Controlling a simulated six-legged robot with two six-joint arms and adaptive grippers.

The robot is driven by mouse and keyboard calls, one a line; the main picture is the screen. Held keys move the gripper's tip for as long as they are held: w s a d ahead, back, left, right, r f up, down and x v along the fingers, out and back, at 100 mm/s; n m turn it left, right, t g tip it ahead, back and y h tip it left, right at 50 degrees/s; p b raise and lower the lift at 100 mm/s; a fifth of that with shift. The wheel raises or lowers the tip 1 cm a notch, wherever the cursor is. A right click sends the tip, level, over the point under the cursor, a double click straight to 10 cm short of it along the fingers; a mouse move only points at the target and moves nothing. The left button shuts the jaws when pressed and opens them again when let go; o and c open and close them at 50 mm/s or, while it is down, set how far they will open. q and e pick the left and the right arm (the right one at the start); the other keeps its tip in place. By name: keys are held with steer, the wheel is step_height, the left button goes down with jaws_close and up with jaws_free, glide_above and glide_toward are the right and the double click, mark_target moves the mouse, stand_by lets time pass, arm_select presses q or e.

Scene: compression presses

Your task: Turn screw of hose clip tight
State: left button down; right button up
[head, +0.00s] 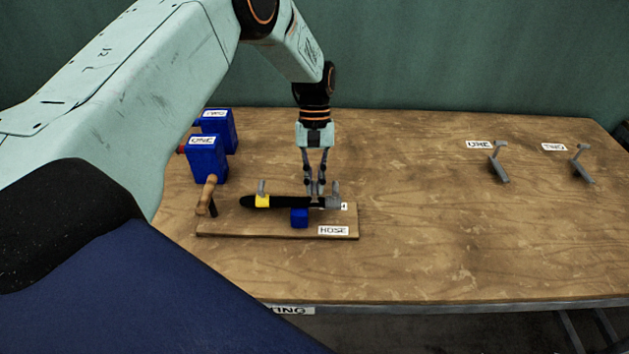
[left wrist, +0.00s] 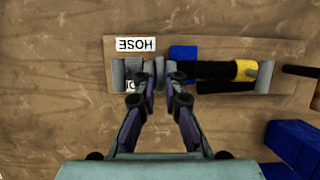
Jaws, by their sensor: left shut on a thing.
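The black hose (head: 285,202), with a yellow band (head: 262,200), lies across grey supports on a wooden board (head: 280,234) labelled HOSE. It also shows in the left wrist view (left wrist: 214,70). My left gripper (head: 317,193) points down at the right part of the hose, near the right grey support (head: 335,194). In the left wrist view its fingertips (left wrist: 160,70) are close together around a small grey part, which seems to be the hose clip's screw (left wrist: 160,74). The fingers mostly hide the clip. My right gripper is not in view.
A blue block (head: 299,218) sits under the hose. Two grey levers (head: 499,162) (head: 580,165) stand far right. The table's middle is clear.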

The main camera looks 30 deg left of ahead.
arm_select(q)
steer(key=shift+s+f, duration=0.1)
stand_by(0.3)
steer(key=c, duration=1.4)
jaws_free()
steer(key=shift+c, duration=0.2)
steer(key=v, duration=1.2)
steer(key=shift+w, duration=0.2)
steer(key=shift+d, duration=0.1)
